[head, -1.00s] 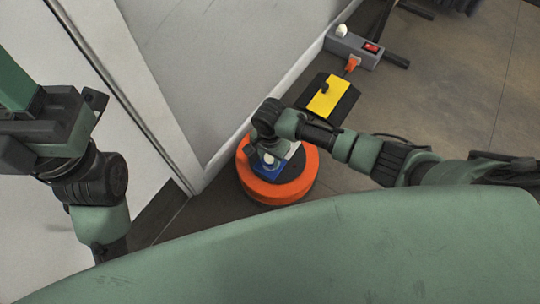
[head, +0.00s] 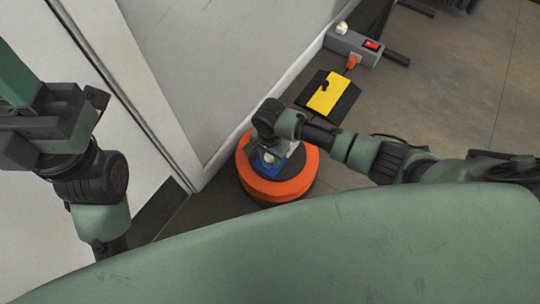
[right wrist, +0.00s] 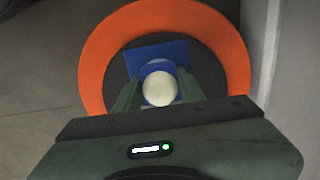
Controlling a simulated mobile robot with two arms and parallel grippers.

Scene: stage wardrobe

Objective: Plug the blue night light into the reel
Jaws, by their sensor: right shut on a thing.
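The reel (head: 287,190) lies on the floor beside the wall, an orange ring around a dark centre; it also shows in the right wrist view (right wrist: 100,50). The blue night light (right wrist: 160,88), with a round white dome, is between the fingers of my right gripper (right wrist: 160,82), which is shut on it. Behind it, over the dark centre, a blue square patch (right wrist: 150,53) shows. In the head view, the right gripper (head: 270,150) is above the reel and partly covers the light. Whether the light touches the reel or is seated cannot be told.
A grey power strip (head: 345,46) with a red switch, a white dome and an orange plug (head: 353,61) lies farther along the wall. A black plate with a yellow panel (head: 324,97) lies between it and the reel.

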